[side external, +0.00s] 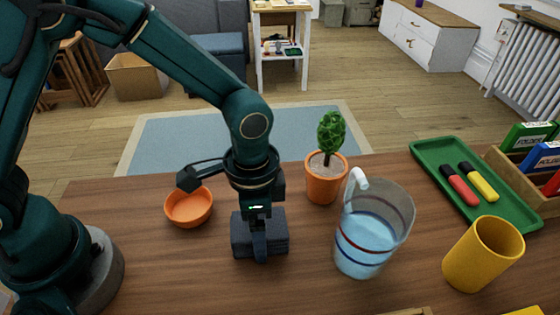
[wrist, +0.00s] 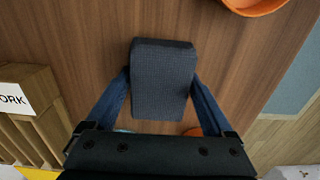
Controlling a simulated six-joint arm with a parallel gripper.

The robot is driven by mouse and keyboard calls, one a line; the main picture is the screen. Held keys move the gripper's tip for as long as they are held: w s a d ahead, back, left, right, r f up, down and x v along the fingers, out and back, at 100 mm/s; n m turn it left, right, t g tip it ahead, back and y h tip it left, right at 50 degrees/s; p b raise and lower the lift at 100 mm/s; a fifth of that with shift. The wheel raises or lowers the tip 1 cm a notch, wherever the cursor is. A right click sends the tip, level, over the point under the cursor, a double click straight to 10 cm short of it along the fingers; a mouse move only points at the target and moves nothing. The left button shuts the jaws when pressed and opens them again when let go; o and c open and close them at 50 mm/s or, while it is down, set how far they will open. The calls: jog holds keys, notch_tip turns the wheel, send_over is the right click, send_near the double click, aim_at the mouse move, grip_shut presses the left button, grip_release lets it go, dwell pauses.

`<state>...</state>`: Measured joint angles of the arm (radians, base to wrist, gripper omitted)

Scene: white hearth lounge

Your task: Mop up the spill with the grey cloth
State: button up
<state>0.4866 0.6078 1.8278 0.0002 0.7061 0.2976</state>
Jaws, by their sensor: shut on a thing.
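The grey cloth (side external: 245,238) is a thick, dark folded block near the middle of the wooden table. My gripper (side external: 262,242) points down over it and is shut on it. In the wrist view, the cloth (wrist: 163,80) sits between the two blue fingers of my gripper (wrist: 160,88). I cannot tell whether the cloth touches the table or hangs just above it. I can make out no spill in either view; the cloth and my arm hide part of the table.
An orange bowl (side external: 189,208) is left of the cloth. A potted plant (side external: 325,178) and a clear jug of bluish liquid (side external: 370,235) stand to the right. Farther right are a yellow cup (side external: 483,255), a green tray (side external: 440,160) with markers and a folder box (side external: 508,170).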

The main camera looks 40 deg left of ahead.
aim_at(296, 229)
jog(key=shift+w+d, duration=0.65)
jog(key=shift+w, duration=0.25)
jog(key=shift+w+d, duration=0.65)
jog(key=shift+w, duration=0.2)
jog(key=shift+w+d, duration=0.65)
jog(key=shift+w, duration=0.25)
jog(key=shift+s+a, duration=0.9)
jog(key=shift+s, duration=0.35)
jog(key=shift+s+a, duration=0.9)
jog(key=shift+s, duration=0.3)
jog(key=shift+s+a, duration=0.9)
jog(key=shift+s, duration=0.35)
jog(key=shift+r, duration=4.1)
